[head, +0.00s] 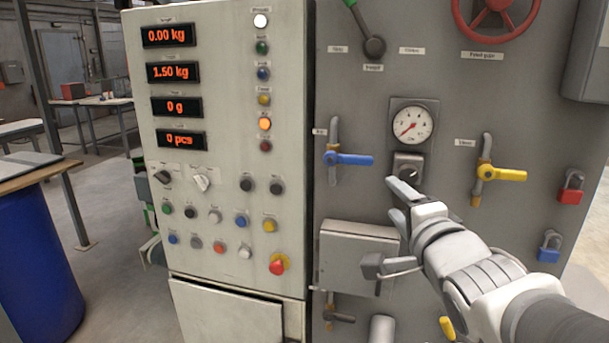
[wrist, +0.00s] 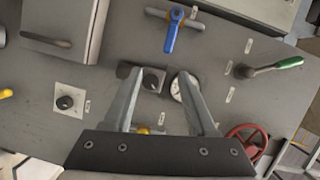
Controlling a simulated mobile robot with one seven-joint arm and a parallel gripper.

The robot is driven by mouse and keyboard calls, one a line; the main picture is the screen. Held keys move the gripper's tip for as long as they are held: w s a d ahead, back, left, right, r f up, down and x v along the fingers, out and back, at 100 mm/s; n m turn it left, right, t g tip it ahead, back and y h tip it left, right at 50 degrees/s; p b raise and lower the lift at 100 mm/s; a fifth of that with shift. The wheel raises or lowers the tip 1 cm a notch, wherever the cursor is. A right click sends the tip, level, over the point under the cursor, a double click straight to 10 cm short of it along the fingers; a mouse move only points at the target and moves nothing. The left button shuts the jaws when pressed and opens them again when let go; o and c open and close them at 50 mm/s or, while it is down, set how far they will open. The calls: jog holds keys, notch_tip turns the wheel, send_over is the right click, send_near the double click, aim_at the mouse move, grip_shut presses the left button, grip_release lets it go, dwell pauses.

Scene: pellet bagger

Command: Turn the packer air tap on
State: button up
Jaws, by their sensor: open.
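A tap with a blue lever (head: 348,159) is on the grey panel, left of the round gauge (head: 411,124). Its lever lies sideways, across its upright grey pipe. A second tap with a yellow lever (head: 501,174) is right of the gauge, its lever also sideways. The small tap labels are too blurred to read for sure. My gripper (head: 394,197) is open and empty in front of the panel, just below the gauge's knob, right of and below the blue lever. In the wrist view the blue lever (wrist: 173,30) is beyond my open fingers (wrist: 157,76).
The square-plated knob (wrist: 152,81) shows between my fingers in the wrist view. A grey box (head: 357,255) juts out below the blue tap. A red handwheel (head: 497,10) is at the top, padlocks (head: 571,188) are at the right. The button cabinet (head: 235,130) stands left.

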jog(key=m, duration=0.1)
jog(key=y+p, duration=0.1)
jog(key=p, duration=1.2)
send_near(360, 161)
jog(key=shift+w+a+f+t, duration=0.15)
jog(key=shift+w+t, duration=0.1)
jog(key=shift+t, duration=0.15)
jog(key=w, duration=0.8)
jog(key=shift+w+a+f+p, duration=0.3)
jog(key=shift+w, duration=0.05)
grip_shut()
dwell(0.5)
